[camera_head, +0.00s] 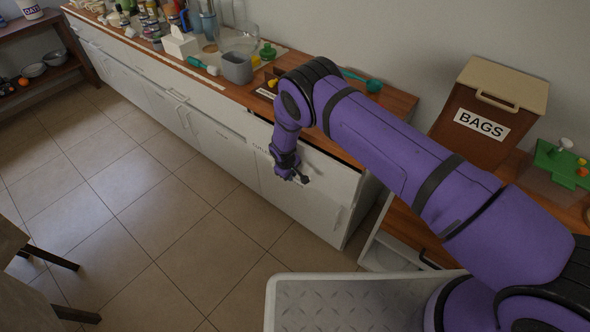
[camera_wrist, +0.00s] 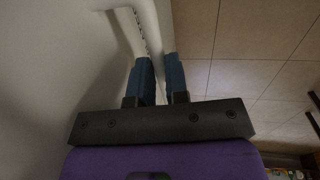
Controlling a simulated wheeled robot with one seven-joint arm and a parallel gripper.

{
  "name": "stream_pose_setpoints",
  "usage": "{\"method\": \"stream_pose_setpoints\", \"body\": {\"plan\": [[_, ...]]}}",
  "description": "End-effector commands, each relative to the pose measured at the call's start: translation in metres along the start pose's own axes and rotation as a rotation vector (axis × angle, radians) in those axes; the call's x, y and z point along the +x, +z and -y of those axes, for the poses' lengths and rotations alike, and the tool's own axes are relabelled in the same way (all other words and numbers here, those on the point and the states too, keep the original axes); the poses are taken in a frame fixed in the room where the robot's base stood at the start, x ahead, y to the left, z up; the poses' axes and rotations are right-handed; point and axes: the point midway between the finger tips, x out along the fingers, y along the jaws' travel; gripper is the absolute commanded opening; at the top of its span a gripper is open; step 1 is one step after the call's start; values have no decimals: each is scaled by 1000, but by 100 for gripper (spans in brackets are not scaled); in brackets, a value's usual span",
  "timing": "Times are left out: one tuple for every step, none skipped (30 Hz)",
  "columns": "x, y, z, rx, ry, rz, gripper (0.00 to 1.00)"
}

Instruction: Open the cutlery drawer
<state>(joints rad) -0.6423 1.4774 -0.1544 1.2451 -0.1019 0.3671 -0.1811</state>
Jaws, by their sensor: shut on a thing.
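The drawer front (camera_head: 335,183) is white and sits under the wooden counter at the right end of the cabinet row. Dark lettering shows on it to the left of my gripper, partly hidden by my arm. My gripper (camera_head: 291,177) is at the front of this drawer. In the wrist view, the blue fingers of my gripper (camera_wrist: 159,62) are shut on a pale bar handle (camera_wrist: 151,22), one finger on each side. A dark strip shows along the drawer's top edge. I cannot tell how far out the drawer stands.
The counter (camera_head: 225,88) carries a grey container (camera_head: 236,69), a tissue box (camera_head: 180,44) and several jars. A brown bin marked BAGS (camera_head: 487,112) stands at the right. The tiled floor (camera_head: 150,220) before the cabinets is clear. Dark furniture legs (camera_head: 50,262) show at lower left.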

Motion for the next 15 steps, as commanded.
{"method": "stream_pose_setpoints", "body": {"plan": [[-3,-1,19,-7,-4,2,0],[-5,-1,28,-8,-4,2,0],[-8,-1,40,-9,-4,2,0],[-10,-1,50,-9,-4,0,0],[-12,-1,60,-9,-4,1,0],[-15,-1,74,-9,-4,1,0],[-17,-1,84,-10,-4,1,0],[-19,0,94,-10,-4,2,0],[-21,0,108,-11,-4,1,0],[-23,0,118,-9,-3,1,0],[-25,0,128,-10,-3,1,0],[-28,0,141,-9,-3,1,0],[-30,0,150,-9,-3,0,0],[-32,0,159,-8,-3,0,0],[-34,0,171,-8,-3,0,0]]}}
